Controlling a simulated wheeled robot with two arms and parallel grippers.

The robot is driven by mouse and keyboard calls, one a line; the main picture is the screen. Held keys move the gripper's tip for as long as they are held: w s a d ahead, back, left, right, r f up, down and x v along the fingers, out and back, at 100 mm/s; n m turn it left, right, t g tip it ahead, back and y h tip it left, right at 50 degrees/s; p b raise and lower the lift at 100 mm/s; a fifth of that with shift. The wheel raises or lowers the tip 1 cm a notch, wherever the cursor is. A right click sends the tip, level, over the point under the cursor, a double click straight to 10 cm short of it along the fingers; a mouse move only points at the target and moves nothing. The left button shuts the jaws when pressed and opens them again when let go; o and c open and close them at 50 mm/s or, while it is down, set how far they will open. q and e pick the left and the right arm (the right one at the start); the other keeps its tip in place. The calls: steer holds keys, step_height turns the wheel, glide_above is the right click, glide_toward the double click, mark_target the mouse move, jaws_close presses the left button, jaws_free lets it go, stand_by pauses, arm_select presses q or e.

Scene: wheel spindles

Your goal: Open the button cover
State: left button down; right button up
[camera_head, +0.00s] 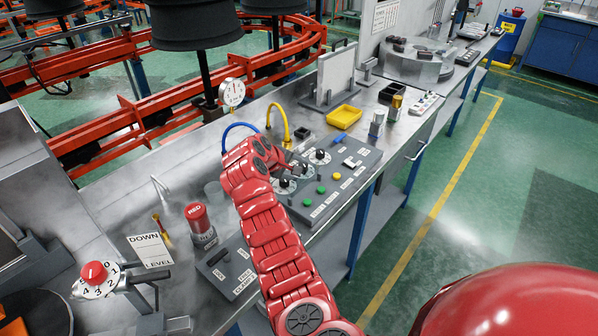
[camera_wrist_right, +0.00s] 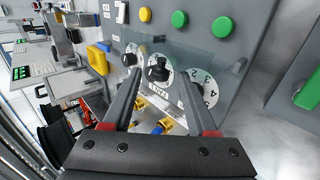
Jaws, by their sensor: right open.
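A grey control panel (camera_head: 349,184) lies on the metal bench, with dials, green and yellow buttons and white switches. In the right wrist view a clear, faintly greenish cover (camera_wrist_right: 205,52) appears to lie over the black-knobbed dials (camera_wrist_right: 158,69). My right gripper (camera_wrist_right: 160,78) is open, its two fingers reaching towards the cover, one on each side of the middle dial. Nothing shows between the fingers. I cannot tell whether they touch the cover. In the head view my right arm reaches over the panel's left part, and its gripper (camera_head: 287,166) is mostly hidden. My left gripper is not in view.
A red can (camera_head: 200,224) and a smaller grey box (camera_head: 232,272) stand left of my arm. Blue and yellow hoses (camera_head: 278,112) rise behind the panel. A yellow tray (camera_head: 344,117) and small canisters (camera_head: 377,122) stand beyond it. The green floor to the right is clear.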

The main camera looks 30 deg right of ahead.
steer(key=b+v, duration=0.2)
steer(key=v, duration=1.2)
steer(key=shift+s+a+r, duration=0.15)
steer(key=shift+a+r, duration=0.05)
steer(key=shift+a, duration=0.05)
